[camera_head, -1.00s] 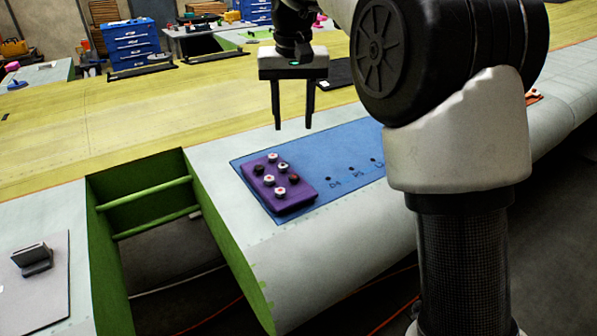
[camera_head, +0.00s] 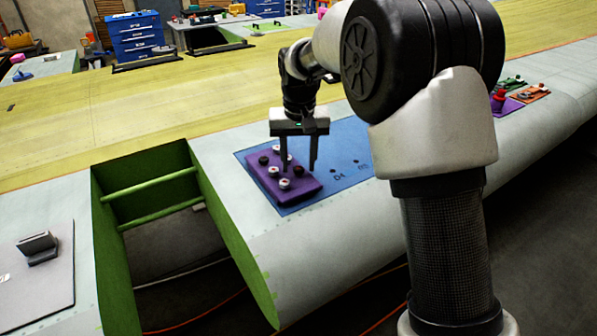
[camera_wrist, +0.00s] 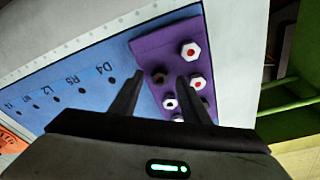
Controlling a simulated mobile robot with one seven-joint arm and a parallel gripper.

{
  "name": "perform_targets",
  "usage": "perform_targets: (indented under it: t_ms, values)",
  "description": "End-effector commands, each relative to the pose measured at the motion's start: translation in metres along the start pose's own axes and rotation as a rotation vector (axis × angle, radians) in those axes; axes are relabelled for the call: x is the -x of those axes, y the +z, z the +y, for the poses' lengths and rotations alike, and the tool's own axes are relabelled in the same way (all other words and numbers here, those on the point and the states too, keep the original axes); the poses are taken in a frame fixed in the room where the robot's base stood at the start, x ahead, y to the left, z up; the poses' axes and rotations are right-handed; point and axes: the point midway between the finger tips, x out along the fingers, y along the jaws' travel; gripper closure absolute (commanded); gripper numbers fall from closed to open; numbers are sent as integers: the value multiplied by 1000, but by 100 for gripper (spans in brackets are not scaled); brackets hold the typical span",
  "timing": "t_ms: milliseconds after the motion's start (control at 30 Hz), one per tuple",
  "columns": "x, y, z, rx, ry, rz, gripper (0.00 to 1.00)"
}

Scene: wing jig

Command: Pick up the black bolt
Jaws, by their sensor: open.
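A purple block (camera_head: 312,185) holds several bolts, most with white heads. A dark bolt (camera_head: 297,170) sits at its right side; it also shows in the wrist view (camera_wrist: 158,79), where it looks dark brown or black. Another dark-headed bolt (camera_head: 263,160) sits at the block's left side; it is partly hidden by a finger in the wrist view. I cannot tell for certain which is the black one. My gripper (camera_head: 298,168) is open and empty, pointing down over the block. In the wrist view its fingertips (camera_wrist: 162,77) appear on either side of the right-side dark bolt.
White-headed bolts with red centres (camera_wrist: 190,52) (camera_wrist: 197,83) stand close to the fingers. The block lies on a blue plate (camera_head: 345,140) with labelled holes. An open green-walled bay (camera_head: 226,250) lies left of the plate.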

Motion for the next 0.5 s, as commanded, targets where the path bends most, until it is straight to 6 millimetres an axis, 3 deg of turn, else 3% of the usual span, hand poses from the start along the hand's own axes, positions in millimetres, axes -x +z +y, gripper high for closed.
perform_targets:
  t_ms: [300, 500]
  values:
    - [-8, 0, 0, 0, 0, 0, 58]
    - [-8, 0, 0, 0, 0, 0, 90]
